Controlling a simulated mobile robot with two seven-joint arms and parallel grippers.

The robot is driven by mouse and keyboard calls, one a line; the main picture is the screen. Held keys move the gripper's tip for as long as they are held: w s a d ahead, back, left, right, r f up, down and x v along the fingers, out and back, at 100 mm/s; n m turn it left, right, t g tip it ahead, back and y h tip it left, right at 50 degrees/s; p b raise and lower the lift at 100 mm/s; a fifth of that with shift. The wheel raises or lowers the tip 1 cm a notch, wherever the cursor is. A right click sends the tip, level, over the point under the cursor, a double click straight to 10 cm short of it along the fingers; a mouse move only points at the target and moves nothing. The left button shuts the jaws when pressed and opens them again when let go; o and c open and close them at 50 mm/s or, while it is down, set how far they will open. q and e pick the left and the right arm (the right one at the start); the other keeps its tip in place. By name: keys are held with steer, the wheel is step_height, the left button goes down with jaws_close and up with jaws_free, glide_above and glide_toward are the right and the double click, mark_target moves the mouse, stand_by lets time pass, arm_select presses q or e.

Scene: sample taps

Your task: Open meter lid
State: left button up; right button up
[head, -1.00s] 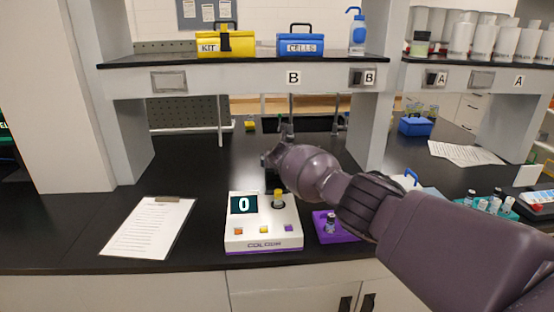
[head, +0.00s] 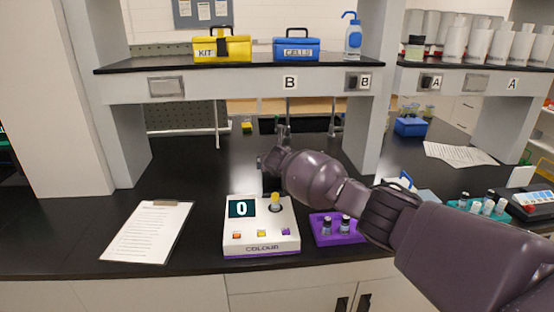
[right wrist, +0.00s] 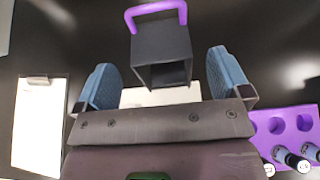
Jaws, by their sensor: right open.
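The white meter (head: 261,240), marked COLOUR and showing 0, sits near the bench's front edge. A vial with a yellow cap (head: 275,202) stands in its well. The meter's lid, a hollow black box (right wrist: 163,45) with a purple handle (right wrist: 156,11), shows in the right wrist view. It looks tipped back, its hollow side facing me and its handle pointing away. My right gripper (head: 270,168) is above the rear of the meter. In the right wrist view its two blue-grey fingers (right wrist: 165,80) are open, one on each side of the lid, with gaps between. My left gripper is not in view.
A purple rack (head: 338,239) with vials stands close right of the meter. A clipboard (head: 148,232) lies to the left. A teal rack (head: 487,213) of vials is at the far right. A shelf (head: 240,67) with boxes spans behind.

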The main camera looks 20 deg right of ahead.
steer(key=v, duration=0.7)
steer(key=shift+s, duration=0.35)
steer(key=shift+r, duration=0.1)
steer(key=shift+c, duration=0.3)
